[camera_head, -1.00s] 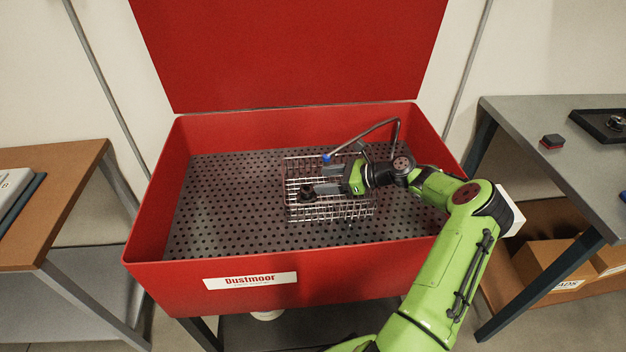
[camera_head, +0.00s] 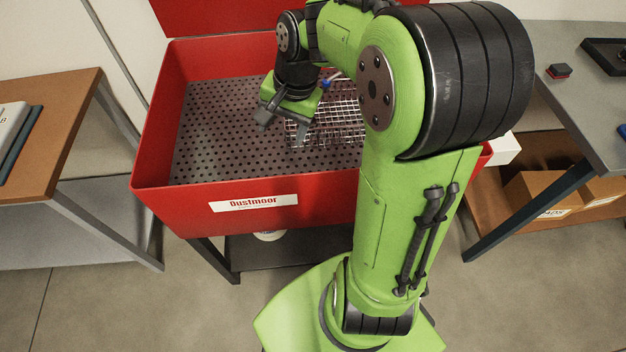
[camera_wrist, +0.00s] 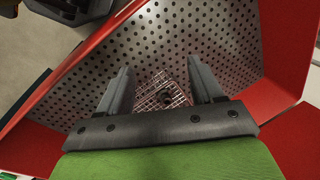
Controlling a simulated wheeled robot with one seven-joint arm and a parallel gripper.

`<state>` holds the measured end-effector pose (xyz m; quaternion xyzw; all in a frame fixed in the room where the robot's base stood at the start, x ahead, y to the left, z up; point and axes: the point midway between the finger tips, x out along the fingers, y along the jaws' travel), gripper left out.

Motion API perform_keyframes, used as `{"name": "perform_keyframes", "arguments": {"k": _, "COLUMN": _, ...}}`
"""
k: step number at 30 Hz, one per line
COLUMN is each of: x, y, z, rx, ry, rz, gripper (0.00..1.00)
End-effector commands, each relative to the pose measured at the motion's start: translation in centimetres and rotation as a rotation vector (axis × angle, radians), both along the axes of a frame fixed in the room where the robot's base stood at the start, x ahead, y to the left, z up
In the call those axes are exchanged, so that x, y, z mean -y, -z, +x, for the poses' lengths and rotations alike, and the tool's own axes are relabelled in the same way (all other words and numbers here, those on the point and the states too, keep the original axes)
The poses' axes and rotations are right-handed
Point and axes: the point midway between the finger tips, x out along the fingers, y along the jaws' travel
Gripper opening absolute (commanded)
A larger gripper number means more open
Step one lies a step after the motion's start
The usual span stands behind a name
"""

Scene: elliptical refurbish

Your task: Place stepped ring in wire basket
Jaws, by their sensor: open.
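The wire basket (camera_head: 342,118) stands on the perforated floor of the red basin, partly hidden by my arm in the head view. A small dark piece, apparently the stepped ring (camera_wrist: 168,97), shows within the basket's outline. It is too small to make out its steps or how it lies, and I cannot pick it out in the head view.
The red basin (camera_head: 165,125) has raised walls around a perforated floor (camera_head: 215,130), bare left of the basket. A metal spout with a blue tip (camera_head: 327,84) is beside my arm. A brown table (camera_head: 60,130) stands left and a grey table (camera_head: 590,120) right.

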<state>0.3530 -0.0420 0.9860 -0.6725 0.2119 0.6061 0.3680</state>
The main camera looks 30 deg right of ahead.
Motion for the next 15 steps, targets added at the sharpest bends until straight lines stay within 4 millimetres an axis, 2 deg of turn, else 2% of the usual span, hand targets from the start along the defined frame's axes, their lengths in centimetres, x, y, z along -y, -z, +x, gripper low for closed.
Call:
{"name": "perform_keyframes", "arguments": {"k": 1, "x": -1.3, "y": -1.5, "z": -1.9, "rx": 0.039, "ry": -0.096, "rz": -0.078, "gripper": 0.66}}
{"name": "perform_keyframes", "arguments": {"k": 3, "x": -2.6, "y": -3.2, "z": -4.7, "rx": 0.091, "ry": -0.230, "rz": -0.175, "gripper": 0.66}}
{"name": "perform_keyframes", "arguments": {"k": 6, "x": -3.8, "y": -4.9, "z": -9.1, "rx": 0.174, "ry": -0.415, "rz": -0.288, "gripper": 0.66}}
{"name": "perform_keyframes", "arguments": {"k": 9, "x": -4.3, "y": -5.6, "z": -13.0, "rx": 0.260, "ry": -0.580, "rz": -0.366, "gripper": 0.66}}
{"name": "perform_keyframes", "arguments": {"k": 12, "x": -4.3, "y": -5.6, "z": -15.7, "rx": 0.324, "ry": -0.698, "rz": -0.408, "gripper": 0.66}}
{"name": "perform_keyframes", "arguments": {"k": 15, "x": -4.2, "y": -5.3, "z": -16.9, "rx": 0.357, "ry": -0.760, "rz": -0.426, "gripper": 0.66}}
